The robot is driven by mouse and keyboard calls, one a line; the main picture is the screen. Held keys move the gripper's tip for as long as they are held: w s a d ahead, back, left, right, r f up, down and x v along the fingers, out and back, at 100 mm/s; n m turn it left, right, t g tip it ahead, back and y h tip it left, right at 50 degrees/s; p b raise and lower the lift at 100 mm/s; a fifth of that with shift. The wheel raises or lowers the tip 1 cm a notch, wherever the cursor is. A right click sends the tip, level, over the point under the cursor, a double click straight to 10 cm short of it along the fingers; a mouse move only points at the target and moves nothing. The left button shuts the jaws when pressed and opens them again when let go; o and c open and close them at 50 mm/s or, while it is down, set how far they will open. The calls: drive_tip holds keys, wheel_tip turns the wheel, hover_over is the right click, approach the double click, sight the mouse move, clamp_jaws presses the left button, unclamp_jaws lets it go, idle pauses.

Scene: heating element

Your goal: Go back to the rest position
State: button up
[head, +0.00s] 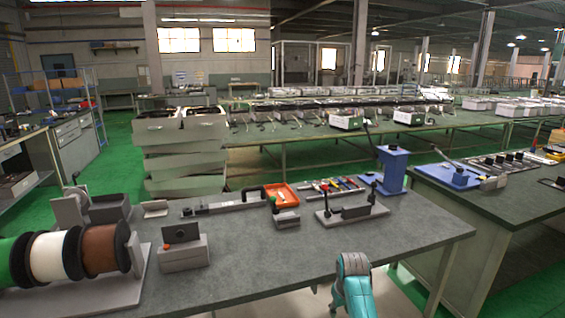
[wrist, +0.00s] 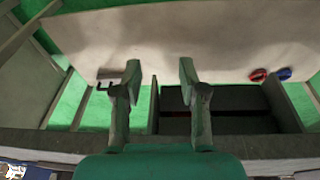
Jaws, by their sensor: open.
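My gripper (wrist: 160,75) shows in the wrist view with its two fingers spread apart and nothing held between them. Behind the fingers are a pale surface, green floor and a dark open box-like shape. In the head view only a teal and grey part of my arm shows at the bottom, in front of the near edge of the grey workbench (head: 330,238). My fingers cannot be made out in that view. The gripper touches nothing that I can see.
On the bench stand wire spools (head: 62,255), a grey block (head: 183,250), an orange tray (head: 283,195), a fixture with upright levers (head: 352,212) and a blue press (head: 392,170). A second bench (head: 490,200) stands at right. The bench's front middle is clear.

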drive_tip(key=s+f+t, duration=0.3)
drive_tip(key=s+f, duration=1.2)
drive_tip(key=f, duration=0.2)
drive_tip(key=s+f+m+t, duration=0.2)
drive_tip(key=s+f+t, duration=0.1)
drive_tip(key=s, duration=1.5)
drive_tip(key=s+r+t, duration=0.2)
drive_tip(key=s+r, duration=0.2)
drive_tip(key=s, duration=0.7)
drive_tip(key=s+r+t, duration=0.2)
drive_tip(key=s+r, duration=0.7)
drive_tip(key=r, duration=0.3)
drive_tip(key=s+r+m+t, duration=0.1)
drive_tip(key=s+r+t, duration=0.1)
drive_tip(key=s+r, duration=0.7)
wheel_tip(320, 180, up, 4)
drive_tip(key=shift+s+d+f, duration=0.1)
drive_tip(key=shift+s+d, duration=0.05)
drive_tip(key=shift+s, duration=0.1)
